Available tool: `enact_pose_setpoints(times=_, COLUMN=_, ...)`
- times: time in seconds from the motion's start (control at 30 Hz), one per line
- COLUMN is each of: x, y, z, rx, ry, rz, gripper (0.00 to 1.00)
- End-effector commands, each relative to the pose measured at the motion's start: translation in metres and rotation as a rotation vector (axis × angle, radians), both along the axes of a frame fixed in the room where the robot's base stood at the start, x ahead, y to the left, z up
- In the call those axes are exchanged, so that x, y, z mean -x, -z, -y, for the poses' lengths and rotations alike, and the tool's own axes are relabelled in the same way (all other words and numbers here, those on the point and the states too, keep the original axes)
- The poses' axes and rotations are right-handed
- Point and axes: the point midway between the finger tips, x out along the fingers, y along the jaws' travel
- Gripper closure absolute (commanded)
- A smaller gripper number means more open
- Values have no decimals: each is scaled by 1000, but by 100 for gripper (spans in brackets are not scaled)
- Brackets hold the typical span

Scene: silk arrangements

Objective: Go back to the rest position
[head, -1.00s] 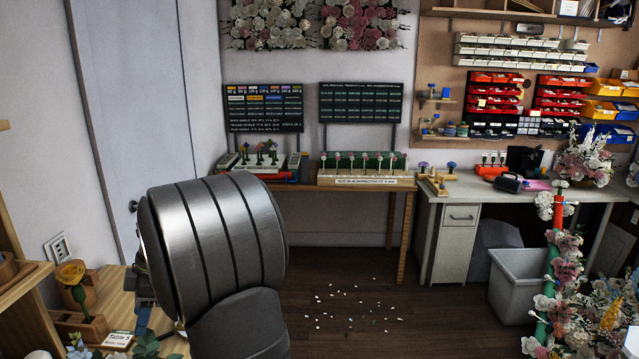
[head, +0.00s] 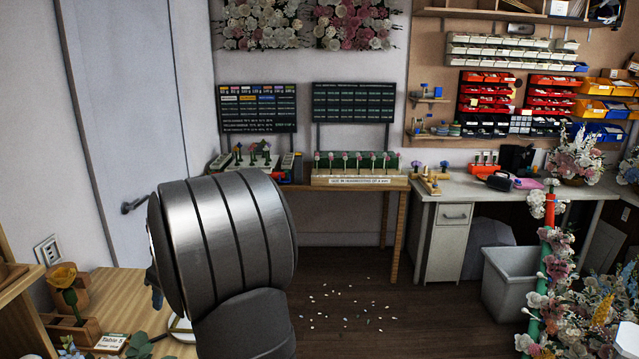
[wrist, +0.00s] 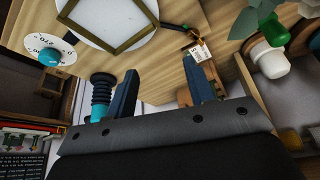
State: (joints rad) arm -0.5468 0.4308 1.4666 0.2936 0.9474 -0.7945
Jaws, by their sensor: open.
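My gripper (wrist: 158,66) shows in the wrist view with its two dark blue fingers apart and nothing between them. A light wood tabletop (wrist: 175,75) lies beyond the fingertips. In the head view my grey arm link covers most of the gripper, and only a small dark blue part shows at its left edge, above the wood table (head: 125,290) at lower left.
The wrist view shows a square wooden frame (wrist: 150,40) on a white disc, a white dial (wrist: 50,48) and a black ribbed cylinder (wrist: 101,90). A grey bin (head: 508,285) stands at right.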

Motion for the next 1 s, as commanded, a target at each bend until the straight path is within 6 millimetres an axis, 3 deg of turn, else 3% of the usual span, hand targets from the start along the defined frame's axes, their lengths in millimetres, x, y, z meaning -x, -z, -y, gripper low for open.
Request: enact_pose_setpoints(times=1.0, x=-62, y=-6, z=33, rx=1, ry=655, rz=0, gripper=51)
